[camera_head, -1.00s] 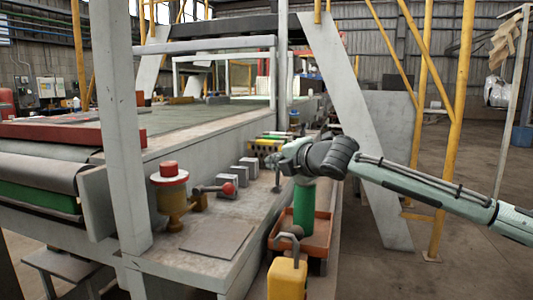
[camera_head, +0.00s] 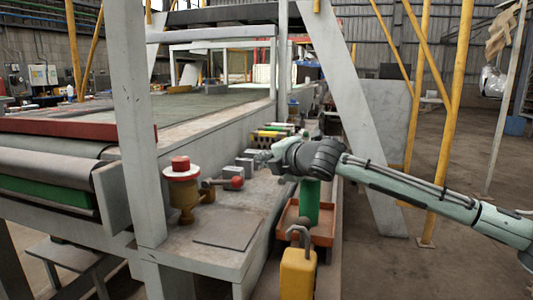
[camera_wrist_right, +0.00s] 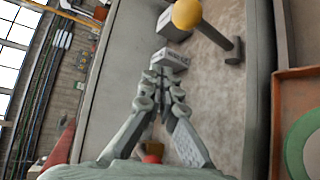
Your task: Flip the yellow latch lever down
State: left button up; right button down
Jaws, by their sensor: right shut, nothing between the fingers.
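The yellow ball knob of the latch lever (camera_wrist_right: 187,13) shows at the top of the right wrist view. Its dark arm runs down and right to a short pivot post. In the head view the knob is hidden behind my right gripper. My right gripper (camera_head: 263,158) is over the bench ledge, by the small grey blocks. In the wrist view its fingers (camera_wrist_right: 158,82) are shut and empty, with the tips by a grey block and apart from the yellow knob in the picture. My left gripper is not in view.
A red-topped brass button post (camera_head: 181,185) and a red-knobbed lever (camera_head: 236,183) stand on the ledge. Grey blocks (camera_head: 245,161) are beside the gripper. An orange tray (camera_head: 321,233) holds a green cylinder (camera_head: 310,203). A yellow padlock-shaped thing (camera_head: 298,275) is in front.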

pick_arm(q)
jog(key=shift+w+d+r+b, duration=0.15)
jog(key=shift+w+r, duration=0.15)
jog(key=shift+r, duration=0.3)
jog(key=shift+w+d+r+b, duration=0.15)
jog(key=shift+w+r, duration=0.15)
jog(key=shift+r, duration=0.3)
pick_arm(e)
jog(key=d+f+v, duration=0.1)
jog(key=v, duration=0.8)
jog(key=shift+f, duration=0.15)
jog(key=shift+s, duration=0.15)
